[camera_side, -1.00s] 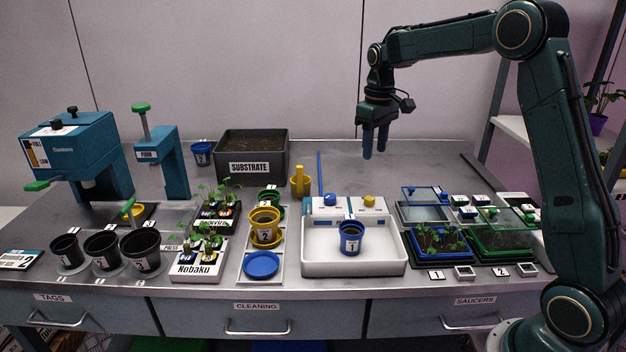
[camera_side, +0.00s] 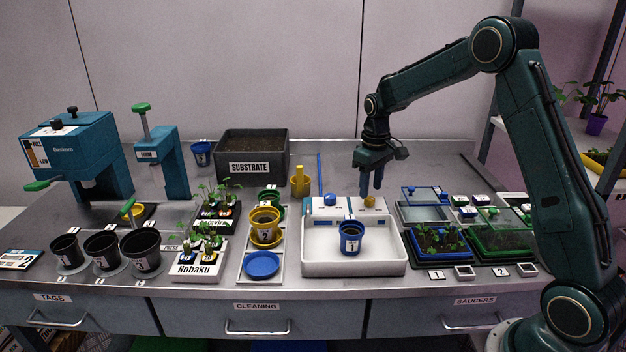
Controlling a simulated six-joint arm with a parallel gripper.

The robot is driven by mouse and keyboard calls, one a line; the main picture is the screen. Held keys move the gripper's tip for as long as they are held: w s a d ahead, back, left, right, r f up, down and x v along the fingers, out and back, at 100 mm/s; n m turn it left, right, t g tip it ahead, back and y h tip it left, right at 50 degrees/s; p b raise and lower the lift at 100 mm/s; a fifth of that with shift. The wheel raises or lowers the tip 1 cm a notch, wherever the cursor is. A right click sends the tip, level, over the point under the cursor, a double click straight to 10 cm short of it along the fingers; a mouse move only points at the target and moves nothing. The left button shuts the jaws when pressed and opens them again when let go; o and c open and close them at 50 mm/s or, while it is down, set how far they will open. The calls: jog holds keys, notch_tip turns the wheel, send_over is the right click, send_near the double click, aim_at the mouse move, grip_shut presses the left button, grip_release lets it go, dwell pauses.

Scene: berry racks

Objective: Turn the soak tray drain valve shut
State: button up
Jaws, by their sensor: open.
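The white soak tray (camera_side: 375,263) stands at the front centre of the bench. A blue pot labelled 1 (camera_side: 351,238) stands in it. Along its back edge are a blue knob (camera_side: 331,199) on the left and a yellow knob (camera_side: 370,201) on the right, each on a white block; their labels are too small to read. My gripper (camera_side: 371,190) points down with its fingers just above and behind the yellow knob. It is open and holds nothing. I cannot tell whether the fingertips touch the knob.
A thin blue upright rod (camera_side: 320,174) and a yellow holder (camera_side: 300,182) stand left of the knobs. A substrate bin (camera_side: 252,159) stands behind left. The bench behind the tray is mostly clear.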

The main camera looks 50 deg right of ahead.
aim_at(370, 198)
jog(key=shift+f, duration=1.6)
grip_shut()
